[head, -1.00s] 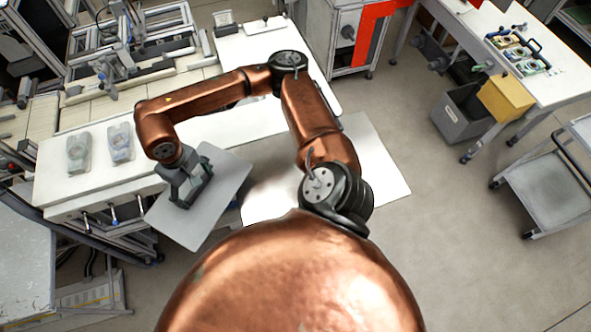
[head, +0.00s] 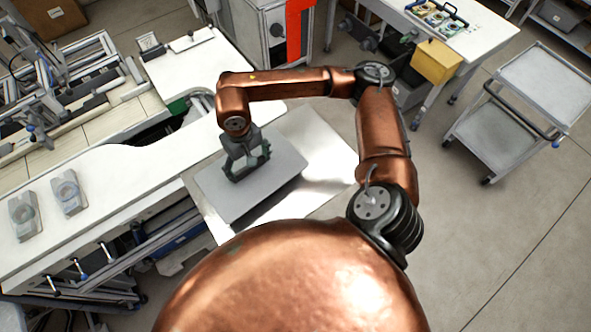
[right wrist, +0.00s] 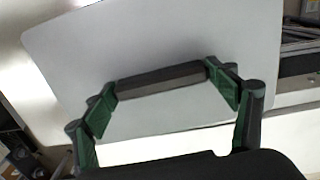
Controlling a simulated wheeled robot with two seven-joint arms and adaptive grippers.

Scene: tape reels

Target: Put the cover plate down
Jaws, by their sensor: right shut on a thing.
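The cover plate (head: 278,182) is a flat grey sheet with rounded corners. My right gripper (head: 249,168) is above its middle and is shut on the dark bar-shaped handle (right wrist: 160,79) of the plate. In the right wrist view the plate (right wrist: 165,35) lies beyond the green fingers, which sit at the two ends of the handle. The plate is over a shiny metal surface (head: 325,150) beside the white bench. I cannot tell whether it touches that surface. My left gripper is not in view.
A grey cart (head: 545,80) stands at the right. A yellow bin (head: 436,62) hangs at the back table.

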